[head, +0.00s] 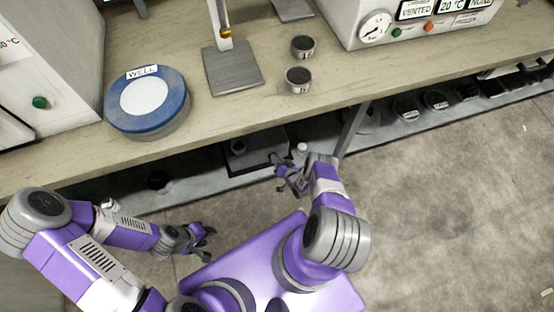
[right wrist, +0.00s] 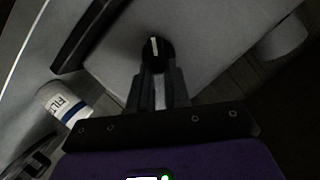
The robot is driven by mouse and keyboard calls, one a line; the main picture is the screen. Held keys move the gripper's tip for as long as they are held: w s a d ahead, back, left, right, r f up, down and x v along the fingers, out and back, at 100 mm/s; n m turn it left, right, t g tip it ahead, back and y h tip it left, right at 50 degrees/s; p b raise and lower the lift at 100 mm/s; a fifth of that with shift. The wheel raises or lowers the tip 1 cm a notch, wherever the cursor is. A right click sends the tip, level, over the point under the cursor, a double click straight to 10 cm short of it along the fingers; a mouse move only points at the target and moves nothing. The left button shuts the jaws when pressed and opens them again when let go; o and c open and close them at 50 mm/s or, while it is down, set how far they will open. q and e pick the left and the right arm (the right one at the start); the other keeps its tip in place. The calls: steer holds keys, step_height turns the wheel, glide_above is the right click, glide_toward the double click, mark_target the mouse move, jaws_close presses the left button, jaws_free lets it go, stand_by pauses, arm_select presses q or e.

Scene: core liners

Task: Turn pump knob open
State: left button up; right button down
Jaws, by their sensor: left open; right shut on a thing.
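The pump knob (right wrist: 153,52) is a round black knob with a white line on it, seen in the right wrist view. It is on the face of a grey box, the pump (right wrist: 205,40), which stands on the shelf under the bench. My right gripper (right wrist: 157,72) has its fingers closed at the knob, and the fingertips hide its lower part. In the head view my right gripper (head: 281,168) is at the front of the low shelf; the knob cannot be made out there. My left gripper (head: 208,236) is open and empty over the floor, away from the pump.
A white bottle with a blue band and a label (right wrist: 65,104) stands left of my right gripper. The bench (head: 203,118) overhangs the shelf; on it are a blue-rimmed WELL disc (head: 147,100) and two small cups (head: 298,79). Grey floor (head: 440,200) is clear at the right.

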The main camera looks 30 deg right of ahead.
steer(key=shift+w+r, duration=0.2)
steer(key=shift+w, duration=0.2)
steer(key=c, duration=1.3)
jaws_free()
steer(key=shift+c, duration=0.2)
steer(key=shift+o, duration=1.3)
steer(key=shift+w+f, duration=0.1)
steer(key=shift+s+f, duration=0.1)
steer(key=shift+s, duration=0.2)
steer(key=p+v, duration=0.3)
steer(key=v, duration=0.4)
steer(key=shift+s, duration=0.25)
